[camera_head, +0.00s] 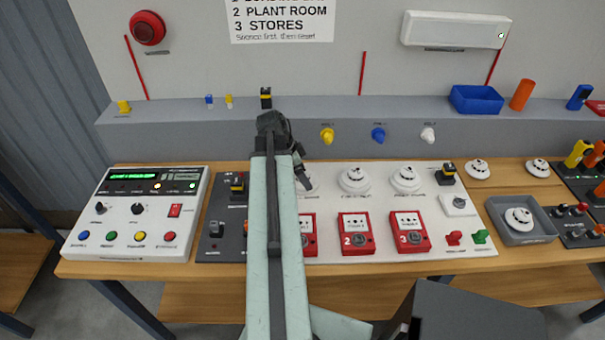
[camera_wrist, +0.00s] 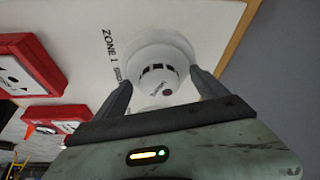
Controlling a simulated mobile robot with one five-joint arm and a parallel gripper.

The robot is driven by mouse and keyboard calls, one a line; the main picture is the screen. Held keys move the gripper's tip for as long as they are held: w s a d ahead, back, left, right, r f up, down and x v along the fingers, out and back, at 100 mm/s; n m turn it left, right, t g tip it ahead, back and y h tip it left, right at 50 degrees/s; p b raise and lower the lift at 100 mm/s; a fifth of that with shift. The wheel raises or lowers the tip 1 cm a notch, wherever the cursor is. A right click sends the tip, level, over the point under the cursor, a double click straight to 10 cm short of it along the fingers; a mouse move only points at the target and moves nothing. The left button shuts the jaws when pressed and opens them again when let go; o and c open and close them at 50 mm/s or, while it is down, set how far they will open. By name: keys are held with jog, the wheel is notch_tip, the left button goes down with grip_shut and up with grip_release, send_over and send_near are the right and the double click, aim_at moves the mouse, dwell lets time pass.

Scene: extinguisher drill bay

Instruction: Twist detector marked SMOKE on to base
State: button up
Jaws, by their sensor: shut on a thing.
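My gripper (camera_head: 303,178) is over the left end of the white panel in the head view, its jaws partly hidden by my arm. In the wrist view my gripper (camera_wrist: 163,88) has its two fingers either side of a white domed detector (camera_wrist: 160,72) and is shut on it. The detector has dark slots and small lettering too small to read. It sits at a round white base (camera_wrist: 178,42) beside the printed words "ZONE 1". Whether it is seated or only resting there cannot be told. In the head view only an edge of this detector (camera_head: 314,186) shows.
Other white detectors (camera_head: 355,180) (camera_head: 407,179) stand to the right on the panel, with red call points (camera_head: 357,233) in front. A grey tray (camera_head: 514,236) holding a detector and two loose detectors (camera_head: 478,170) (camera_head: 537,168) lie further right. A control box (camera_head: 137,213) stands left.

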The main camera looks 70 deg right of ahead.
jog(key=shift+w+d+m, duration=0.1)
jog(key=shift+d+m, duration=0.05)
jog(key=shift+m, duration=0.45)
jog(key=shift+m+g+y, duration=0.3)
jog(key=shift+m, duration=0.2)
jog(key=o, duration=1.5)
notch_tip(320, 180, up, 7)
jog(key=p, duration=0.7)
